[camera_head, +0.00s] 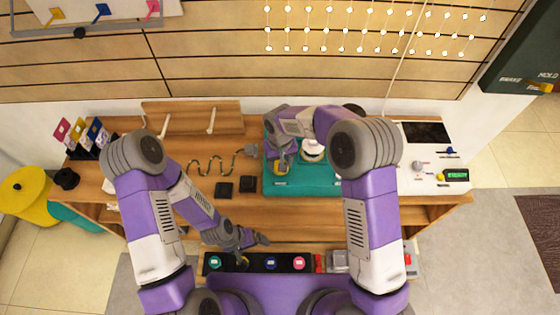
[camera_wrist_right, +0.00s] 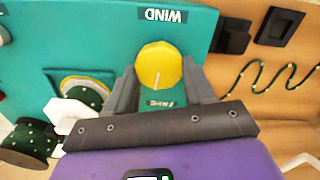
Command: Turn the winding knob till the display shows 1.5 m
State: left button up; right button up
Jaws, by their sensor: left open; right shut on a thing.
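The teal winding unit (camera_head: 300,187) sits on the wooden bench. Its yellow round knob (camera_wrist_right: 159,65), with a pale pointer line, is beside the WIND label (camera_wrist_right: 163,15), which appears upside down. My right gripper (camera_wrist_right: 163,78) is shut on the knob, one finger on each side; in the head view it (camera_head: 282,164) is over the unit's left part. A small display strip (camera_wrist_right: 160,103) shows between the fingers; I cannot read it. A green cord spool (camera_wrist_right: 32,140) is at the lower left of the wrist view. My left gripper (camera_head: 256,248) is open and empty above the bench front.
Two black blocks (camera_head: 247,184) and a wavy green cord (camera_head: 210,167) lie left of the unit. A white panel with a green-lit display (camera_head: 456,174) is at the right. Several coloured buttons (camera_head: 270,263) line the front strip. My right arm covers part of the unit.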

jog(key=m+p, duration=0.1)
jog(key=m, duration=0.3)
jog(key=shift+d+r, duration=0.1)
jog(key=m+p, duration=0.1)
jog(key=m, duration=0.4)
jog(key=shift+d, duration=0.1)
jog(key=m+p, duration=0.2)
jog(key=m, duration=0.2)
jog(key=shift+d, duration=0.1)
jog(key=m+p, duration=0.2)
jog(key=m, duration=0.2)
jog(key=shift+s, duration=0.15)
jog(key=m+p, duration=0.2)
jog(key=m, duration=0.2)
jog(key=shift+m+p, duration=0.3)
jog(key=shift+p, duration=0.1)
jog(key=m+p, duration=0.2)
jog(key=m, duration=0.2)
jog(key=shift+s, duration=0.15)
jog(key=m+p, duration=0.2)
jog(key=m, duration=0.3)
jog(key=shift+s, duration=0.1)
jog(key=shift+m+p, duration=0.8)
jog(key=shift+m, duration=1)
